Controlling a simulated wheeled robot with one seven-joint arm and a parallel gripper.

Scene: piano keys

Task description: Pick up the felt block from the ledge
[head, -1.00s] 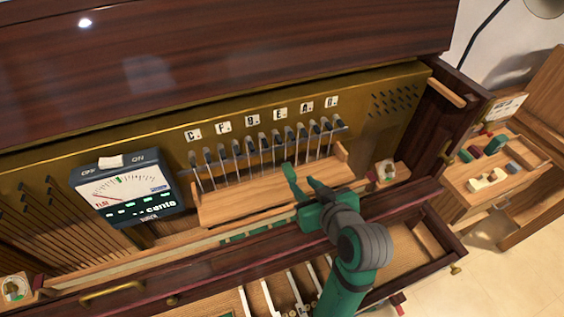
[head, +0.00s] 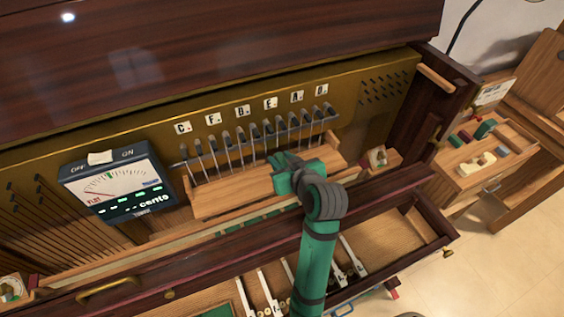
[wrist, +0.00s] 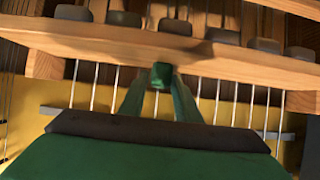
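A small dark green block (wrist: 161,75), which looks like the felt block, shows in the wrist view. It sits at the ends of my gripper's two green fingers, one finger on either side. Whether the fingers press on it or stand slightly apart from it I cannot tell. In the head view my gripper (head: 281,161) is over the right half of the wooden ledge (head: 226,197), close in front of the row of metal rods. There my own wrist and fingers hide the block. The ledge's wood also shows in the wrist view (wrist: 225,62).
Dark-tipped rods (head: 226,137) stand close behind the ledge. A tuner meter (head: 117,187) is at the left. An open drawer (head: 385,246) lies below the ledge. A side tray (head: 465,175) with several coloured blocks is at the right.

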